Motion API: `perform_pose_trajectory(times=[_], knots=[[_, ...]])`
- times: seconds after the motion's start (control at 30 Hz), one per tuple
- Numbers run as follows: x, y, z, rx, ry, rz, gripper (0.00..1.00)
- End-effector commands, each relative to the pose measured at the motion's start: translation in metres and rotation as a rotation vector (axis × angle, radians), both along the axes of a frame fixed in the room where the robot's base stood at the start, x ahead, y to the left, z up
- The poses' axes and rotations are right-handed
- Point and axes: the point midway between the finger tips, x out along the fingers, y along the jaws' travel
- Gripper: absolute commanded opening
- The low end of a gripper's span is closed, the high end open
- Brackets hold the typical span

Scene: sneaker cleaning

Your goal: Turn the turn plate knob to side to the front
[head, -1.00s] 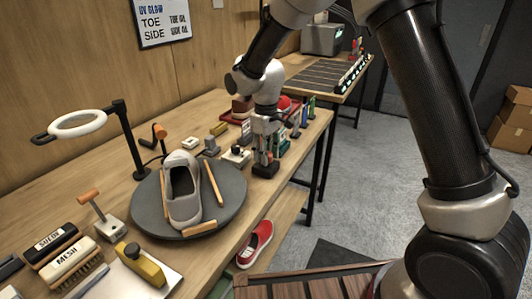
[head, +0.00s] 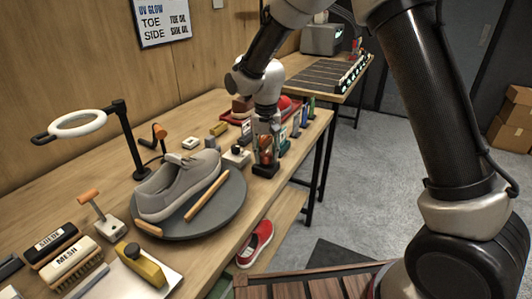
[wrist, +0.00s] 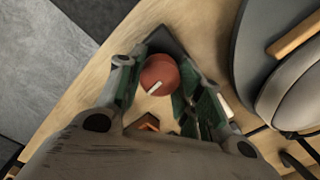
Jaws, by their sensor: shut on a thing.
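The turn plate (head: 235,203) is a grey round disc on the bench, and its edge also shows in the wrist view (wrist: 243,50). A grey sneaker (head: 178,187) lies diagonally on it, with a long side facing the bench front. My gripper (head: 266,160) points down at the bench to the right of the plate. In the wrist view its two fingers (wrist: 158,82) are closed around the round red knob (wrist: 161,72), which bears a white pointer mark. The knob is largely hidden by the fingers in the head view.
A ring lamp (head: 80,124) stands behind the plate. Brushes (head: 68,260) and a yellow tool (head: 141,265) lie at the front left. Small bottles and blocks crowd the bench near my gripper. A red shoe (head: 255,243) is on a lower shelf.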

Motion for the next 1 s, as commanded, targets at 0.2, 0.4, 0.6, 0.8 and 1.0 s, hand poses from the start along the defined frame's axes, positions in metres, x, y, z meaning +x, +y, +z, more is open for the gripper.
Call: perform_pose_trajectory(times=[0.2,0.4,0.6,0.8,1.0], knots=[[0.0006,0.0003,0.0007,0.001,-0.002,-0.061,0.12],[0.0007,0.0003,0.0007,0.001,-0.002,-0.079,0.12],[0.0007,0.0003,0.0007,0.001,-0.002,-0.079,0.12],[0.0007,0.0003,0.0007,0.001,-0.002,-0.079,0.50],[0.0003,0.0001,0.0003,0.000,-0.001,-0.079,0.58]])
